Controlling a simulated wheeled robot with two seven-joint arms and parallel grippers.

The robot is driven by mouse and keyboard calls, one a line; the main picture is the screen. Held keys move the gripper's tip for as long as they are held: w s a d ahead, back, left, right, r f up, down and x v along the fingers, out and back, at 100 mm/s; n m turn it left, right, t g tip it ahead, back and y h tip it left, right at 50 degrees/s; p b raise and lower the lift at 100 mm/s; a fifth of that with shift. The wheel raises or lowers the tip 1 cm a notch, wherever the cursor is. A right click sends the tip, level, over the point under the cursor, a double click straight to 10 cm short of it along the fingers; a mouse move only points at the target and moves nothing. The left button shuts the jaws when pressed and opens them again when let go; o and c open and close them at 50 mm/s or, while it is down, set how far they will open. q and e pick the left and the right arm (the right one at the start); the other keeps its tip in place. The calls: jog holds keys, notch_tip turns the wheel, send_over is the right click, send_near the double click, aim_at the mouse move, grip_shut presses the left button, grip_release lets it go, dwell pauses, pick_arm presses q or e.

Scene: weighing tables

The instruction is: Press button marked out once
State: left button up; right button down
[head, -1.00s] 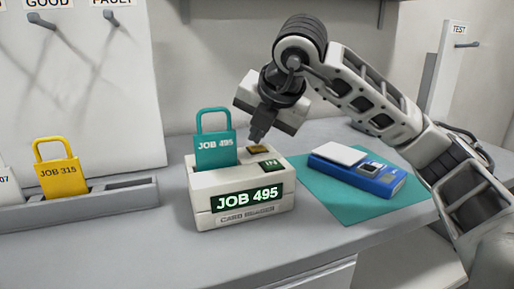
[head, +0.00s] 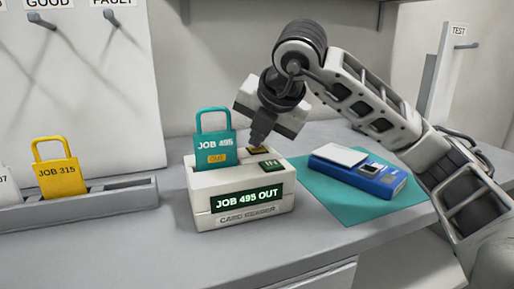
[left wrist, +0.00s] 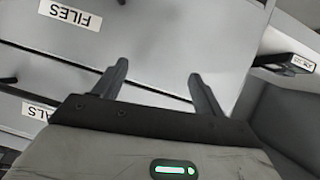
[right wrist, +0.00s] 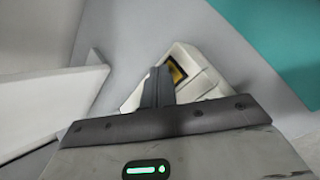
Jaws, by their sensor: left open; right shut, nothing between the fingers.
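A white card reader (head: 205,213) stands on the grey counter, and its front display (head: 246,199) reads "JOB 495 OUT". A teal card (head: 213,142) marked "JOB 495" stands upright in its slot and shows a yellow "OUT" label. A green button (head: 271,163) is on top at the right, with a dark yellow button (head: 262,149) behind it. My right gripper (head: 256,143) is shut, its tips at or just above the yellow button; contact is unclear. The yellow button also shows in the right wrist view (right wrist: 177,71). My left gripper (left wrist: 158,82) is open and empty, facing drawers.
A blue device (head: 368,178) with a white top lies on a teal mat (head: 340,207) to the right. A grey rack (head: 110,201) at the left holds a yellow card (head: 60,178) marked "JOB 315". The front counter is clear.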

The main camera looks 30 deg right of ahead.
aim_at(258, 151)
jog(key=shift+r+p, duration=0.55)
jog(key=shift+r, duration=0.2)
jog(key=shift+r, duration=0.1)
notch_tip(258, 151, up, 5)
jog(key=p, duration=0.4)
dwell(0.6)
